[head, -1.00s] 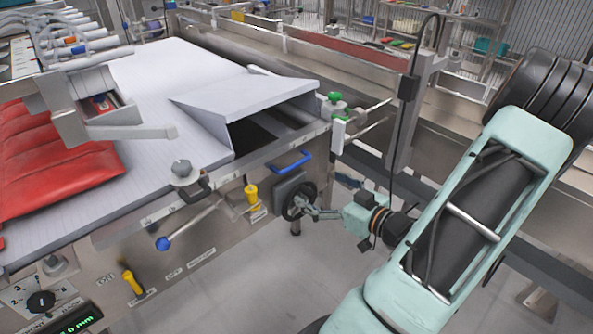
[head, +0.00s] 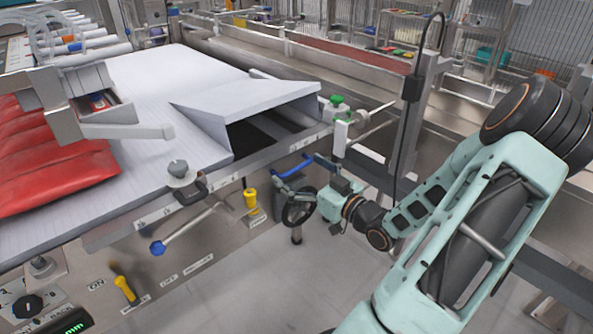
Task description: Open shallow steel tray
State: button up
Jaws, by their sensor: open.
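A blue bar handle (head: 291,169) sits on the front of the machine, just under the edge of the steel table. It appears to belong to the shallow steel tray, whose front I cannot clearly make out behind my gripper and the dark handwheel. My gripper (head: 308,170) is open at the right end of the blue handle, with its fingers pointing left. I cannot tell whether a finger touches the handle or whether the handle lies between the fingers.
A dark handwheel (head: 299,208) is just below my gripper. A blue-knobbed lever (head: 158,248) and yellow handles (head: 250,198) project from the front panel. A green-topped button post (head: 337,101) and a steel upright (head: 408,130) stand to the right.

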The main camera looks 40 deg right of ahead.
jog(key=shift+w, duration=0.35)
jog(key=c, duration=1.4)
jog(key=shift+o, duration=0.2)
jog(key=shift+s, duration=0.15)
